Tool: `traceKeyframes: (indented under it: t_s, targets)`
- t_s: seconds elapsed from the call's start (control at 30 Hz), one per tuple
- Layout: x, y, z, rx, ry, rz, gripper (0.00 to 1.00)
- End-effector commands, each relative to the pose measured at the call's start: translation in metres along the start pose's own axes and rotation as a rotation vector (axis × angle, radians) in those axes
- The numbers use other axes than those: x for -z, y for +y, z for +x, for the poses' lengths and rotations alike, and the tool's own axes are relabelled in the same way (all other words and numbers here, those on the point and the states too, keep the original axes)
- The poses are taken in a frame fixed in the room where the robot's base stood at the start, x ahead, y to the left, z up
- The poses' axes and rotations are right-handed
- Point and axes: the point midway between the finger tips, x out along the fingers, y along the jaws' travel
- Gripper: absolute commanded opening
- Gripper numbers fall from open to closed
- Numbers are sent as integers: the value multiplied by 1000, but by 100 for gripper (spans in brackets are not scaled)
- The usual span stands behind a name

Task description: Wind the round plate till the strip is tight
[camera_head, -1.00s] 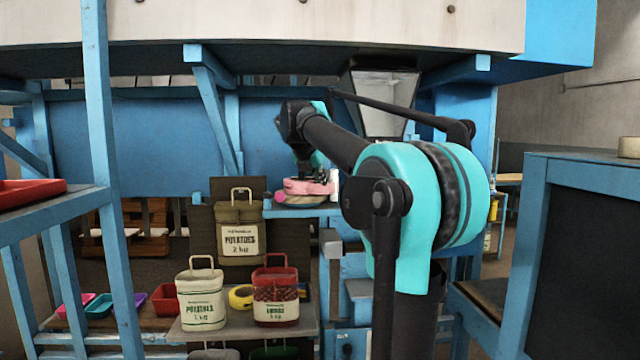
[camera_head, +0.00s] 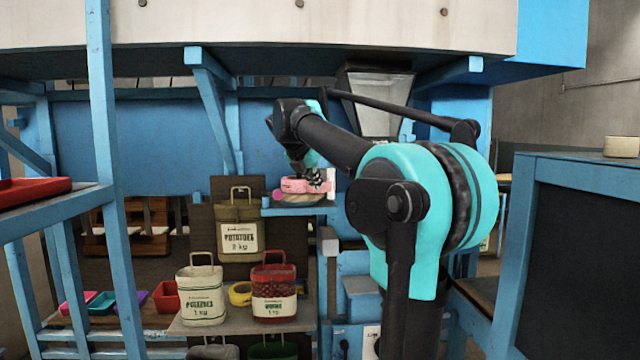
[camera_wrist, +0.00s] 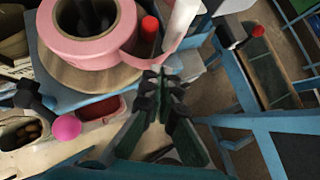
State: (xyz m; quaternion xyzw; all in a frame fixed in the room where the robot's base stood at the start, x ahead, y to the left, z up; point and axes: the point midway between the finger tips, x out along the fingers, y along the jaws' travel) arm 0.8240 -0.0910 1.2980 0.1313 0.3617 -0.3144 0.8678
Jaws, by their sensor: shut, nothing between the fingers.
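The round plate (camera_wrist: 92,78) is a tan wooden disc under a pink roll (camera_wrist: 75,45) with a dark hub in its middle. The pink strip (camera_wrist: 147,63) leaves the roll at its right and bends past a red-topped peg (camera_wrist: 149,28) towards a white post (camera_wrist: 182,25). A pink ball knob (camera_wrist: 66,127) shows below left of the plate; what it is fixed to cannot be told. My gripper (camera_wrist: 163,78) is shut and empty, its tips close to the strip's bend; contact cannot be told. In the head view my gripper (camera_head: 314,179) partly covers the pink roll (camera_head: 294,185).
A blue shelf (camera_head: 290,211) carries the plate. Potato sacks (camera_head: 238,235) and a red sack (camera_head: 273,295) stand below and left, with a yellow roll (camera_head: 240,293) between. A blue-framed dark panel (camera_head: 580,250) stands at the right. A blue upright (camera_head: 103,150) rises at the left.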

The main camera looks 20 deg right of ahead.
Motion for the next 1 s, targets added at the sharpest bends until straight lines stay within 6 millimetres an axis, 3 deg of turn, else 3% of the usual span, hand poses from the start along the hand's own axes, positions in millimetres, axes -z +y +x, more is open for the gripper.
traceKeyframes:
  t_s: [0.3,0.5,0.63,0.83,1.0]
  targets:
    - [-1,-11,-61,-2,0,-3,0]
    - [-2,-16,-87,0,0,-2,0]
    - [-2,-13,-95,2,-3,0,0]
    - [7,24,-100,31,-42,26,0]
    - [8,32,-95,45,-56,42,0]
